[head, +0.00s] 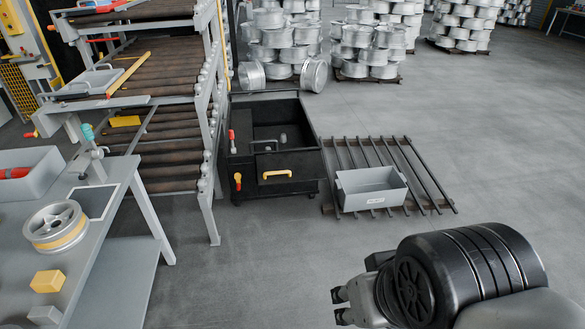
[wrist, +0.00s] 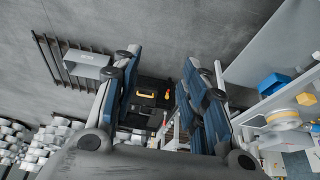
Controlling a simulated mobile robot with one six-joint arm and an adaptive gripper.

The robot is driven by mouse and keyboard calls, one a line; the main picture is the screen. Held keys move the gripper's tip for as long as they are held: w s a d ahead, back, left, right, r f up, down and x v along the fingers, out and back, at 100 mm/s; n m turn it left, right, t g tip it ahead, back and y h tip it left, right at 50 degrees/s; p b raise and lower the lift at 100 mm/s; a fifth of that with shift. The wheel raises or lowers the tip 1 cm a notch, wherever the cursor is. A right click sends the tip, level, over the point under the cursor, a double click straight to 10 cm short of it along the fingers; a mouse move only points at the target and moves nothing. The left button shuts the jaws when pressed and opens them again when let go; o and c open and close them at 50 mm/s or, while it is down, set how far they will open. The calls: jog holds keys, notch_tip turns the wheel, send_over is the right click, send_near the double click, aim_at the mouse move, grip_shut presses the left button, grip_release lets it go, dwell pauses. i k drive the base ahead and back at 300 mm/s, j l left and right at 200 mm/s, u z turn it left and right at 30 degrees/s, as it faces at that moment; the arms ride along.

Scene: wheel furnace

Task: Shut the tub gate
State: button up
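The black tub (head: 237,160) stands on the floor near the middle of the head view, beside the roller rack. A dark panel, which looks like the gate (head: 300,165), is at its front and carries a yellow handle (head: 276,173). I cannot tell how far the gate stands open. A red handle (head: 231,136) and an orange lever (head: 238,181) are at the tub's left side. My gripper (head: 338,306) is open and empty at the lower right, well apart from the tub. In the wrist view the tub (wrist: 150,115) shows between the open fingers (wrist: 162,72), with its yellow handle (wrist: 146,95).
A grey bin (head: 370,190) sits on a slatted rack (head: 428,185) right of the tub. The roller rack (head: 165,120) stands left, and a workbench (head: 110,215) with a wheel (head: 57,226) is nearer. Stacked wheels (head: 285,40) are behind. The floor in front of the tub is clear.

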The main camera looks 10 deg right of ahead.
aim_at(305, 166)
jog(key=i+j, duration=0.15)
jog(key=i, duration=0.35)
jog(key=i+j, duration=0.15)
jog(key=i, duration=0.4)
jog(key=i+j, duration=0.15)
jog(key=i, duration=0.35)
jog(key=i+j+z, duration=0.1)
jog(key=i, duration=0.45)
jog(key=i+j, duration=0.25)
jog(key=i, duration=0.25)
jog(key=i+j, duration=0.2)
jog(key=i, duration=0.3)
